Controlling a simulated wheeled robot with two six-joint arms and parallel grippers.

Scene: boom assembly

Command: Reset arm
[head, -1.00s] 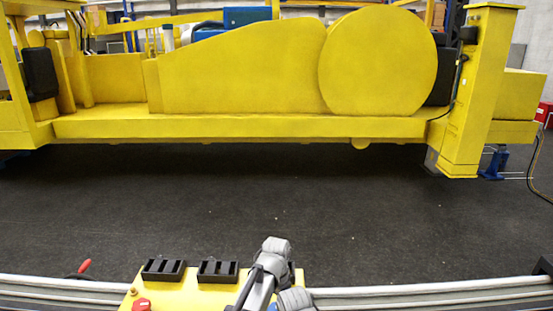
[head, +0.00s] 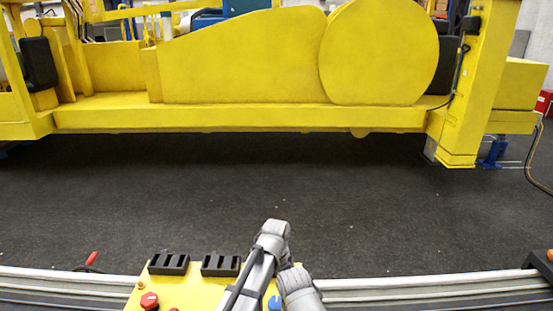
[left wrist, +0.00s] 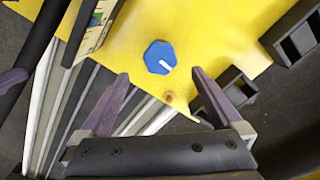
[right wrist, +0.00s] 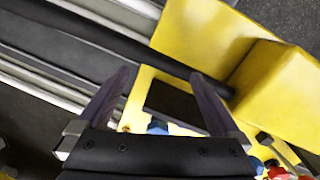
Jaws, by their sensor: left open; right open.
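My left gripper (left wrist: 160,75) is open and empty in the left wrist view, over a yellow panel (left wrist: 225,35). A blue knob (left wrist: 159,57) with a white mark lies beyond and between its fingertips, with no visible contact. My right gripper (right wrist: 160,73) is open and empty in the right wrist view, in front of a yellow panel with a dark rectangular opening (right wrist: 172,101). In the head view, a grey arm of mine rises at the bottom centre over the yellow control panel (head: 205,293); neither gripper's fingers can be made out there.
The panel carries black slotted holders (head: 168,263), a red knob (head: 149,300) and a blue knob (head: 274,303). Metal rails (head: 400,285) run along the front. A large yellow machine (head: 240,117) stands across the back, with clear dark floor (head: 400,210) before it.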

